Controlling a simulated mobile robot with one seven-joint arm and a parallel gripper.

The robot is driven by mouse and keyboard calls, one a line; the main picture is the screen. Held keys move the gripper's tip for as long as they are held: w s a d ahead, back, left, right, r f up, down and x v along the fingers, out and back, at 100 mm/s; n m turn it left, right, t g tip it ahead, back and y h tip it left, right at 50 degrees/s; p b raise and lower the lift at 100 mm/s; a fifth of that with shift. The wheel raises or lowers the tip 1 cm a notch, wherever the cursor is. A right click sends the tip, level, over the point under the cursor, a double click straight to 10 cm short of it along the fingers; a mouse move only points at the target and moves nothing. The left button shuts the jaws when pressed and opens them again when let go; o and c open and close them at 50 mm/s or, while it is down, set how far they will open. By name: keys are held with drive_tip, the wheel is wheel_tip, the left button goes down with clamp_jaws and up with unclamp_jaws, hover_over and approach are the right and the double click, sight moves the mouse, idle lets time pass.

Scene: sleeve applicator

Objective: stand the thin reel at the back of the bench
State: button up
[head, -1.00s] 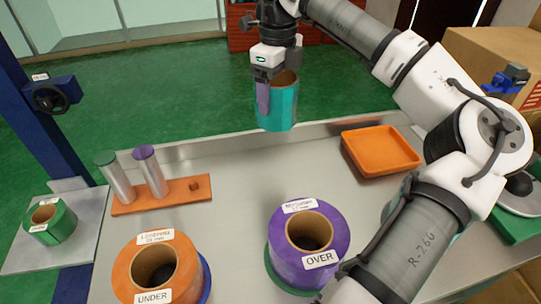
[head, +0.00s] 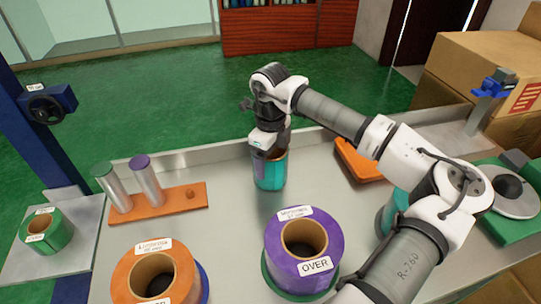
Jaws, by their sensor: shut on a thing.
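A teal reel (head: 270,174) with a brown cardboard core stands upright toward the back of the bench (head: 232,215), close to its raised back edge. My gripper (head: 268,160) comes down from above and is shut on the near left wall of this reel, with a purple finger pad against its outside. The reel looks at or very near the bench surface; I cannot tell if its base touches. Another teal reel (head: 392,212) is at the right, partly hidden behind my arm. Which of the two is thinner is hard to tell.
An orange reel (head: 155,275) and a purple reel (head: 303,248) marked OVER stand in front. An orange base (head: 172,203) with two upright metal posts is at the left. An orange tray (head: 358,165) is partly behind my arm. A green reel (head: 44,232) sits far left.

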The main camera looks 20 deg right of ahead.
drive_tip(key=shift+f+b, duration=0.2)
drive_tip(key=shift+b, duration=0.1)
drive_tip(key=o, duration=1.1)
drive_tip(key=shift+r, duration=0.1)
drive_tip(key=shift+r, duration=0.15)
wheel_tip(320, 180, up, 12)
drive_tip(key=shift+r+b, duration=0.1)
drive_tip(key=shift+b, duration=0.2)
